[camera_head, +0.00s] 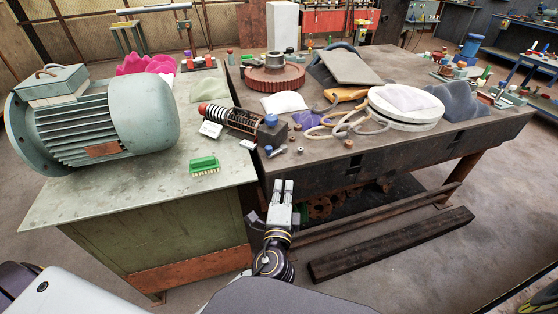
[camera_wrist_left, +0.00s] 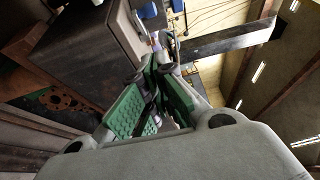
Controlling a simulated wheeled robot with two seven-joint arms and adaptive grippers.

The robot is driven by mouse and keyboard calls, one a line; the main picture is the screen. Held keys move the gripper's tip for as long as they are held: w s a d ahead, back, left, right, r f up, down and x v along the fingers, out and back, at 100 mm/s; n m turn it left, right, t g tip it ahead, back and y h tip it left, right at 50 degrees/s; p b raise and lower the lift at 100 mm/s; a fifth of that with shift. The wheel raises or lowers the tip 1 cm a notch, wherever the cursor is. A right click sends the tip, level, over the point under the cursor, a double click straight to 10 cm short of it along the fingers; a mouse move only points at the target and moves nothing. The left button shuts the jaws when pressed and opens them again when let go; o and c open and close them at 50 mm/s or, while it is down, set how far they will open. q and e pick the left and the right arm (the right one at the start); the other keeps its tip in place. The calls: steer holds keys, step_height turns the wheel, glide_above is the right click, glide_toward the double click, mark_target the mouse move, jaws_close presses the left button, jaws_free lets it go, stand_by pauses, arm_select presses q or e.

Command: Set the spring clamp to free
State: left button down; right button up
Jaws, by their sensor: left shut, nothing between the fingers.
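A device with a coiled spring (camera_head: 232,117), a red end and a dark block with a blue knob (camera_head: 271,121) lies near the left front corner of the dark table. It may be the spring clamp, but I cannot tell its setting. My left gripper (camera_head: 283,184) is in front of the table's front side, below and apart from that device. Its fingers are shut and empty. In the left wrist view the left gripper (camera_wrist_left: 160,62) shows its green inner pads, with the table's side beyond it. My right gripper is not in view.
A green motor (camera_head: 95,120) and a small green block (camera_head: 204,165) sit on the left bench. On the dark table (camera_head: 400,150) are tan hose loops (camera_head: 350,125), a round white piece (camera_head: 405,108) and a red gear (camera_head: 273,79). A dark beam (camera_head: 390,245) lies on the floor.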

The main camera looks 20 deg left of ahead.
arm_select(q)
steer(key=shift+a+r, duration=0.1)
steer(key=shift+a, duration=0.1)
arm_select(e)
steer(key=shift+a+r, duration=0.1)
arm_select(q)
steer(key=w+a, duration=0.1)
steer(key=w, duration=0.3)
steer(key=w+a+p, duration=0.1)
steer(key=w+a, duration=0.1)
steer(key=w, duration=0.2)
steer(key=w+a, duration=0.2)
steer(key=w, duration=0.1)
steer(key=shift+w, duration=0.4)
steer(key=shift+w+a, duration=0.1)
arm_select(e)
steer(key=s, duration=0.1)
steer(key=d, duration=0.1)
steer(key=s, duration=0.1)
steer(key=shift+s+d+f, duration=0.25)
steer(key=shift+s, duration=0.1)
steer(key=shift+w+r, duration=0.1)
arm_select(q)
steer(key=shift+a+h+p, duration=0.2)
steer(key=shift+h+p, duration=0.1)
steer(key=shift+p, duration=0.15)
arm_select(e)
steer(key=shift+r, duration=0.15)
